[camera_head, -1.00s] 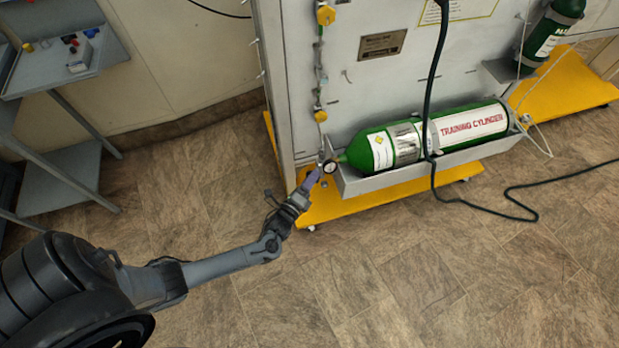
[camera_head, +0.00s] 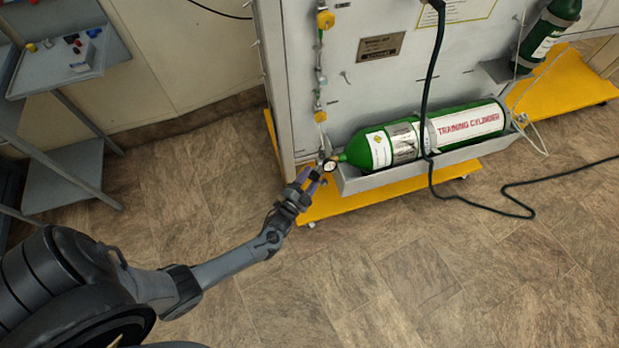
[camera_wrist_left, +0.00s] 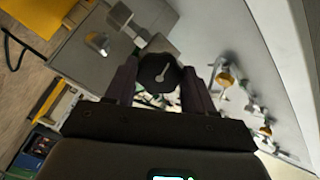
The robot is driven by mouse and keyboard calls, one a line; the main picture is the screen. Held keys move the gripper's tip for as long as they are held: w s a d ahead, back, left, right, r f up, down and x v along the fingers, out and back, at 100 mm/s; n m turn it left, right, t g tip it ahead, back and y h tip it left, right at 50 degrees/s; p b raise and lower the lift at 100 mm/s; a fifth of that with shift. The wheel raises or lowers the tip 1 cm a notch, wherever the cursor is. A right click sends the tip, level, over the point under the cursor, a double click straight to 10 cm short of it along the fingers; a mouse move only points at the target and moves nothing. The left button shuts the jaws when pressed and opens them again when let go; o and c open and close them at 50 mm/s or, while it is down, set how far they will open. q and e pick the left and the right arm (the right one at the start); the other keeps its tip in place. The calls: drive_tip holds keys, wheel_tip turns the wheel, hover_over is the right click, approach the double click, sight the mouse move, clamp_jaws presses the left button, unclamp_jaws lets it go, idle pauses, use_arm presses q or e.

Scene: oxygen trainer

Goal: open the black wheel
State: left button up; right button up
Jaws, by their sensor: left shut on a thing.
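The black wheel (camera_wrist_left: 158,72), a dark round knob with a pale mark on its face, sits between the two fingers of my left gripper (camera_wrist_left: 157,82) in the left wrist view. The fingers are shut on its sides. In the head view, my left gripper (camera_head: 312,181) is at the lower left corner of the panel, just below a small round gauge (camera_head: 330,165). The wheel itself is hard to make out there, behind the fingers. My right gripper is in neither view.
A green training cylinder (camera_head: 420,138) lies in a grey tray (camera_head: 385,178) right of the gripper. Yellow knobs (camera_head: 325,19) line the pipe above. A black hose (camera_head: 432,90) hangs over the cylinder. A grey shelf (camera_head: 85,75) stands left. The floor in front is clear.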

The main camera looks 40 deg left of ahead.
use_arm(q)
drive_tip(key=n, duration=0.3)
drive_tip(key=shift+n, duration=0.4)
drive_tip(key=n, duration=0.3)
drive_tip(key=shift+n+p, duration=0.3)
drive_tip(key=shift+p, duration=0.1)
drive_tip(key=n, duration=0.5)
drive_tip(key=shift+d+p, duration=0.1)
drive_tip(key=shift+p, duration=0.2)
drive_tip(key=shift+n, duration=0.9)
drive_tip(key=o, duration=1)
drive_tip(key=shift+o, duration=0.2)
